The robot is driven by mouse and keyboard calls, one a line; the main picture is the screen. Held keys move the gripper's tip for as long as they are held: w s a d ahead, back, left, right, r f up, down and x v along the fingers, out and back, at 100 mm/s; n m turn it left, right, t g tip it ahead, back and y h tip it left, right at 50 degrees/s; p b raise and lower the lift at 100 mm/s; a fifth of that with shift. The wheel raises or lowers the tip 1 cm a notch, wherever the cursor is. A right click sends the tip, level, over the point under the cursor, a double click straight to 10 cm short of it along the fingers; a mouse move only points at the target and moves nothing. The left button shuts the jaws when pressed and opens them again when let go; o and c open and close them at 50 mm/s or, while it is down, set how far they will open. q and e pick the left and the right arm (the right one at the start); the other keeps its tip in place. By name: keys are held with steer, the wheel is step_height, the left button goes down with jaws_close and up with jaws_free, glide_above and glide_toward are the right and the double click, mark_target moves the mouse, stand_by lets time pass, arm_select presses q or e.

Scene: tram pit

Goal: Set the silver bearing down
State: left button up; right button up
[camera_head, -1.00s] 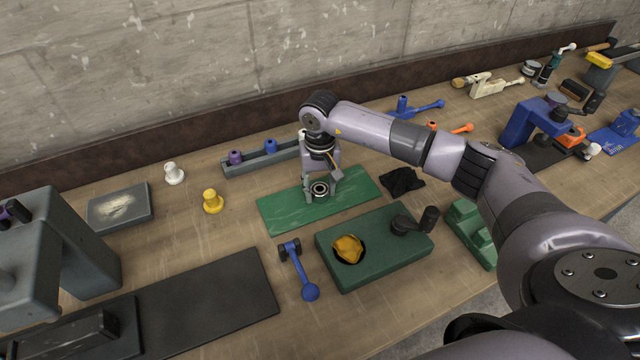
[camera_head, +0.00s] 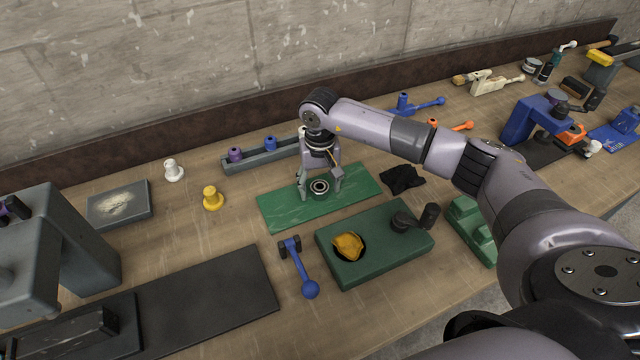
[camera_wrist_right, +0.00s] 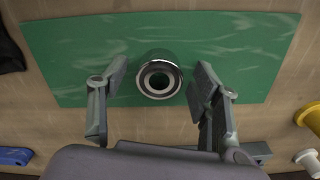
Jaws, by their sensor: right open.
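The silver bearing (camera_head: 319,187) is a short ring with a dark bore. It rests on the green mat (camera_head: 275,212), and it also shows in the right wrist view (camera_wrist_right: 159,77) with its bore facing the camera. My right gripper (camera_head: 320,189) is over the mat with its fingers spread on both sides of the bearing. In the right wrist view the fingers of that gripper (camera_wrist_right: 157,88) stand apart from the bearing, with a gap on each side. My left gripper is not in view.
A green block with a yellow cloth (camera_head: 348,247) in its hole stands in front of the mat. A grey rack (camera_head: 262,160) with purple and blue pieces is behind. A black cloth (camera_head: 402,179) lies to the right, a blue tool (camera_head: 297,268) in front, a yellow knob (camera_head: 212,198) to the left.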

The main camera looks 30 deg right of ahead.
mark_target(320, 187)
step_height(320, 187, up, 12)
steer(key=b, duration=0.3)
steer(key=shift+r+b, duration=0.15)
steer(key=shift+b, duration=0.2)
